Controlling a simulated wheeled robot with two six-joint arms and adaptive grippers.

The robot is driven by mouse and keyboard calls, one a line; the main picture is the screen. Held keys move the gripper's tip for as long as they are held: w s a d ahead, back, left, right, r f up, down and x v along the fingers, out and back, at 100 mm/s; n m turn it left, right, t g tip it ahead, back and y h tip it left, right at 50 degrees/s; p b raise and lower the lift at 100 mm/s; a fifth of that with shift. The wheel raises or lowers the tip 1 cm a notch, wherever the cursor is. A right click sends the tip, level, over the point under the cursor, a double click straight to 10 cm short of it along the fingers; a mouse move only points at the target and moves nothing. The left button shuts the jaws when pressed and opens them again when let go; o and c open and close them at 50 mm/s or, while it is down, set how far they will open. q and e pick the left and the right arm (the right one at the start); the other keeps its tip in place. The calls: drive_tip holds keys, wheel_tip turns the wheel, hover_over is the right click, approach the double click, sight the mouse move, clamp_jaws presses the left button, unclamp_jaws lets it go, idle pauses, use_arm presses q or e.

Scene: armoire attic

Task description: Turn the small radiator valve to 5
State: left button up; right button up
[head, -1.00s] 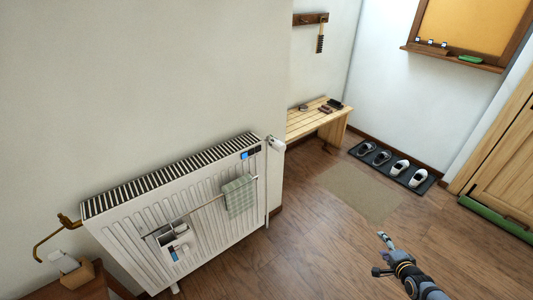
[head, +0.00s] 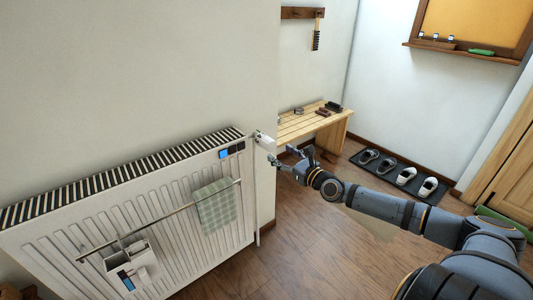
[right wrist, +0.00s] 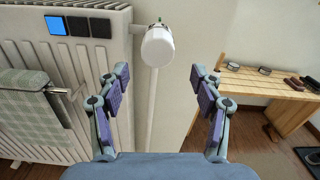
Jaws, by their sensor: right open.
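The small radiator valve (head: 262,138) is a white knob at the upper right corner of the white radiator (head: 150,215). In the right wrist view the valve (right wrist: 158,46) shows its rounded end, above a white vertical pipe. I cannot read any number on it. My right gripper (head: 281,157) is open and empty, close to the valve and a little below and to the right of it in the head view. In the right wrist view the valve lies ahead, between and beyond the spread fingers (right wrist: 160,82), apart from them. My left gripper is not in view.
A green checked towel (head: 215,204) hangs on a rail across the radiator front, beside a white caddy (head: 132,266). A wooden bench (head: 315,122) stands behind my right gripper. Shoes lie on a dark mat (head: 391,186). The floor right of the radiator is open.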

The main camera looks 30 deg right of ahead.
sight(272, 147)
drive_tip(key=shift+w+d+r, duration=0.15)
drive_tip(key=shift+w+r, duration=0.15)
drive_tip(key=shift+w, duration=0.15)
drive_tip(key=w+p, duration=0.1)
drive_tip(key=w, duration=0.1)
drive_tip(key=w+a+p, duration=0.1)
drive_tip(key=w+p, duration=0.1)
drive_tip(key=shift+r, duration=0.15)
drive_tip(key=shift+w, duration=0.55)
drive_tip(key=shift+w+a+f, duration=0.1)
drive_tip(key=shift+w+f, duration=0.2)
drive_tip(key=shift+w, duration=0.35)
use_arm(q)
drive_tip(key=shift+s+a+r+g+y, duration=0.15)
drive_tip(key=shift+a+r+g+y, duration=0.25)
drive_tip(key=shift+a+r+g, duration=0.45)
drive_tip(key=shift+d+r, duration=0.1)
use_arm(e)
drive_tip(key=c, duration=1.1)
